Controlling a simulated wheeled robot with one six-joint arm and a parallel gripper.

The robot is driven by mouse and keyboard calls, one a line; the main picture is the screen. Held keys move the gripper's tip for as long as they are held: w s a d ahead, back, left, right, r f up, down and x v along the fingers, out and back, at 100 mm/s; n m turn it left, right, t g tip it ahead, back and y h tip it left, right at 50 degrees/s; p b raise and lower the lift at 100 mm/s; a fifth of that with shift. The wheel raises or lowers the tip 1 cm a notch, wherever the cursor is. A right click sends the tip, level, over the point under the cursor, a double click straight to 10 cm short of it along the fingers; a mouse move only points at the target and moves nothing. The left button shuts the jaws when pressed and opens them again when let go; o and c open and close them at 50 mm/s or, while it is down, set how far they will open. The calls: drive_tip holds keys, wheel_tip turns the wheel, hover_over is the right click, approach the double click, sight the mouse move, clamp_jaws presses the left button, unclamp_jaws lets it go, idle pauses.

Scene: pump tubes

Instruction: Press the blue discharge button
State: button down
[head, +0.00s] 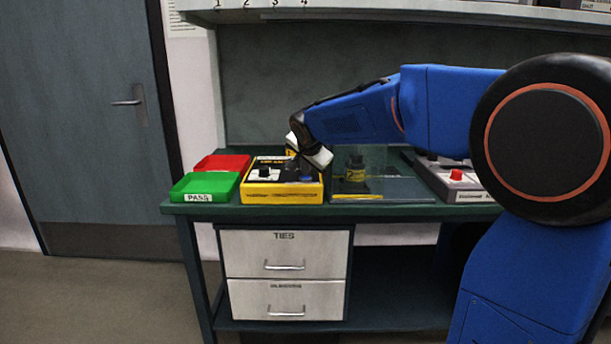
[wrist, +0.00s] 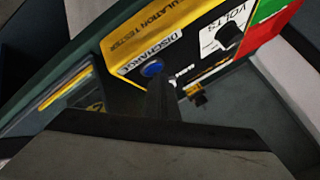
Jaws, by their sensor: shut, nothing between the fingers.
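The yellow insulation tester (head: 283,198) stands on the green bench, with its dark top panel up. In the wrist view the tester (wrist: 125,45) shows a white "DISCHARGE" label beside the round blue discharge button (wrist: 152,68). The blue button also shows small in the head view (head: 306,179). My gripper (head: 316,163) is over the right part of the tester, pointing down. In the wrist view my gripper (wrist: 158,85) is shut and empty, with its dark fingertips just beside the blue button. I cannot tell whether they touch the panel.
A black "VOLTS" knob (wrist: 228,36) is on the same panel. A green PASS tray (head: 205,186) and a red tray (head: 222,162) lie left of the tester. A clear-walled case (head: 383,188) stands close on its right. A grey box with a red button (head: 457,177) is farther right.

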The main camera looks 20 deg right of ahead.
drive_tip(key=shift+r, duration=1)
wheel_tip(320, 180, up, 5)
idle(0.6)
idle(0.6)
drive_tip(key=n+g, duration=0.1)
drive_tip(key=n, duration=0.2)
approach(306, 178)
drive_tip(key=s+d, duration=0.3)
drive_tip(key=s, duration=0.2)
drive_tip(key=s+f+n+g, duration=0.1)
drive_tip(key=s+f+n, duration=0.1)
drive_tip(key=s+f, duration=0.4)
drive_tip(key=s+f+n+g+y, duration=0.1)
drive_tip(key=s+f+n, duration=0.2)
drive_tip(key=s+f, duration=0.4)
drive_tip(key=s+f+n+g+y, duration=0.1)
drive_tip(key=s+f+n, duration=0.2)
drive_tip(key=s, duration=1.8)
wheel_tip(306, 178, down, 4)
drive_tip(key=shift+r, duration=0.25)
